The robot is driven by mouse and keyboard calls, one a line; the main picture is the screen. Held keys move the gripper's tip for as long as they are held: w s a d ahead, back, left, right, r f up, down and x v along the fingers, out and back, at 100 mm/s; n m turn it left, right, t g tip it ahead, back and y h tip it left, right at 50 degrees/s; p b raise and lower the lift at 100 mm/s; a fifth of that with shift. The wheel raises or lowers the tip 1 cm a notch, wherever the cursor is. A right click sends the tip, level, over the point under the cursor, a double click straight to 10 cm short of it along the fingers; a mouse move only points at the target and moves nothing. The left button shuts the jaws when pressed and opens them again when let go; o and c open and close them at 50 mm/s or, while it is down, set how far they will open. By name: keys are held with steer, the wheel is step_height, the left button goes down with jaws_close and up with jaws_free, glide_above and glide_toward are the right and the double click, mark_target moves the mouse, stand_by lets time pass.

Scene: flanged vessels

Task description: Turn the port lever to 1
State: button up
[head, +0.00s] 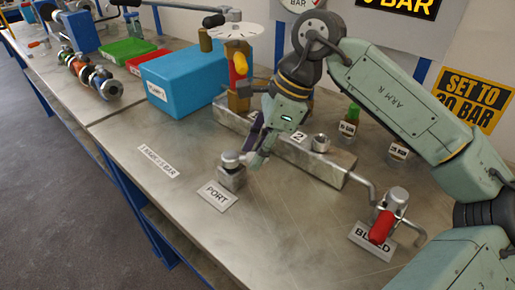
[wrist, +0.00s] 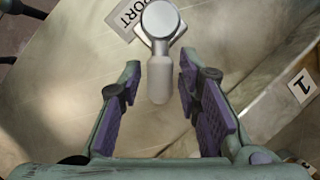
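The port lever (wrist: 159,82) is a round metal hub with a pale grey handle, on a small square block behind the PORT label (head: 216,196). In the head view its hub (head: 231,161) shows, and my gripper partly hides the handle. In the wrist view the handle points down the picture, between the two purple-padded fingers of my gripper (wrist: 158,78). The fingers are open, with a gap on both sides of the handle. In the head view my gripper (head: 257,150) is just right of the hub. A label 1 (wrist: 301,86) lies right in the wrist view; a label 2 (head: 299,136) is on the manifold.
The long metal manifold block (head: 315,162) runs close behind my gripper. A red-handled BLEED valve (head: 382,226) stands at the right, joined by a bent pipe. The table's front left is clear, apart from a flat label (head: 158,161).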

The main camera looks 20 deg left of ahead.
jaws_close()
